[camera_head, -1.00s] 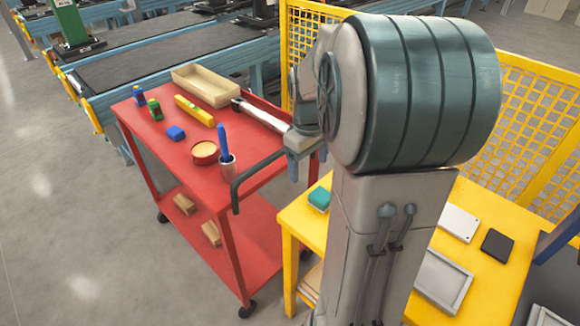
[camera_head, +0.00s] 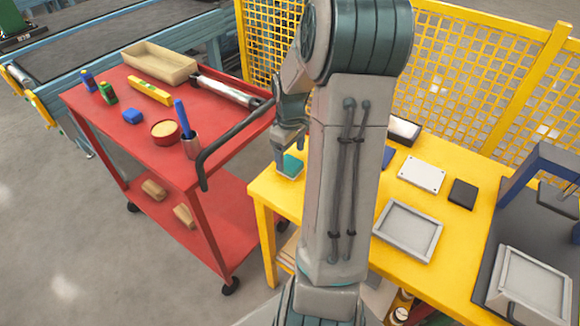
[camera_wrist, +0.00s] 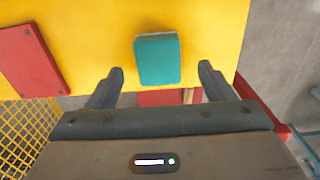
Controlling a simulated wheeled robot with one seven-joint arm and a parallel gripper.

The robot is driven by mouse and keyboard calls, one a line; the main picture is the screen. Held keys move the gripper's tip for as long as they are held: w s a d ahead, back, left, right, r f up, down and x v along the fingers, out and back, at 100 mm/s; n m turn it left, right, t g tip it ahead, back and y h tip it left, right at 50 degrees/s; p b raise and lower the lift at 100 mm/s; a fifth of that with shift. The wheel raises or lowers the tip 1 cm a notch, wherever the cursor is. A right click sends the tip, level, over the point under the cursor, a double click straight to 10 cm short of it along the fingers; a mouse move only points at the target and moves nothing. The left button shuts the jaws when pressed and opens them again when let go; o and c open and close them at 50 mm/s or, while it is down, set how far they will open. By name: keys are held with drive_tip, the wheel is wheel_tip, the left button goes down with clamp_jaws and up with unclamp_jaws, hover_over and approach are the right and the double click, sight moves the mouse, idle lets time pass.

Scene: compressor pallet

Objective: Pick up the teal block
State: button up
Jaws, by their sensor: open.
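The teal block (camera_head: 290,166) lies on the left end of the yellow table (camera_head: 264,192), close to the red cart. In the wrist view the teal block (camera_wrist: 158,59) is just beyond my fingertips and lies between their lines, on the yellow surface. My gripper (camera_wrist: 160,72) is open and empty, with one finger on each side of the block's width. In the head view my gripper (camera_head: 288,148) is above the block, partly hidden by my arm. I cannot tell the exact height of the gap.
The red cart (camera_head: 150,148) stands left, its black handle (camera_head: 228,140) near my gripper. A grey tray (camera_head: 408,231), a white plate (camera_head: 422,174) and a black block (camera_head: 463,193) lie right on the table. Yellow mesh fencing (camera_head: 470,80) runs behind. A red plate (camera_wrist: 30,60) shows in the wrist view.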

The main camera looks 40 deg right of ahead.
sight(290, 162)
wheel_tip(290, 162, down, 5)
drive_tip(key=shift+w+r, duration=0.1)
drive_tip(key=shift+w, duration=0.05)
drive_tip(key=c, duration=1.1)
drive_tip(key=shift+r, duration=0.5)
drive_tip(key=r, duration=0.2)
drive_tip(key=s+r, duration=0.1)
drive_tip(key=r, duration=0.1)
drive_tip(key=shift+s+a+r, duration=0.5)
drive_tip(key=shift+s+r, duration=0.5)
drive_tip(key=shift+s, duration=0.7)
drive_tip(key=shift+s+a+r, duration=0.5)
drive_tip(key=shift+s+r, duration=0.55)
drive_tip(key=shift+s, duration=0.7)
drive_tip(key=shift+s+a+r, duration=0.5)
drive_tip(key=shift+s+r, duration=0.5)
drive_tip(key=shift+s, duration=0.7)
